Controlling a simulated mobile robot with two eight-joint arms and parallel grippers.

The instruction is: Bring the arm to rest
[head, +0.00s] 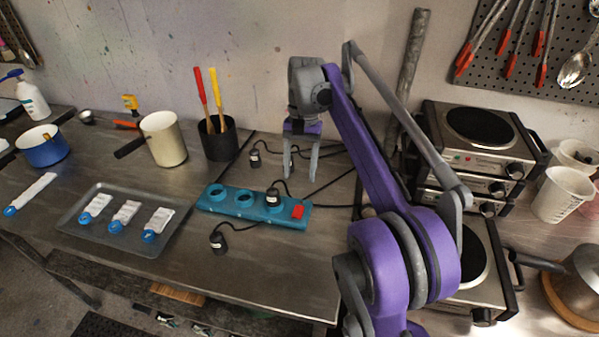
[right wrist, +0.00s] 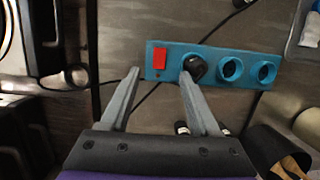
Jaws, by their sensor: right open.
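My right gripper (head: 300,165) is open and empty, pointing down above the bench behind the teal power strip. Its two grey fingers show apart in the right wrist view (right wrist: 160,85), with the strip beyond their tips. The purple right arm reaches in from the lower right. The teal power strip (head: 255,210) lies on the metal bench; it also shows in the right wrist view (right wrist: 215,78). One black plug (head: 273,197) sits in the strip beside its red switch (head: 298,212). My left gripper is not in view.
Loose black plugs lie behind (head: 255,158) and in front (head: 218,241) of the strip. Stacked hot plates (head: 477,160) stand right.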

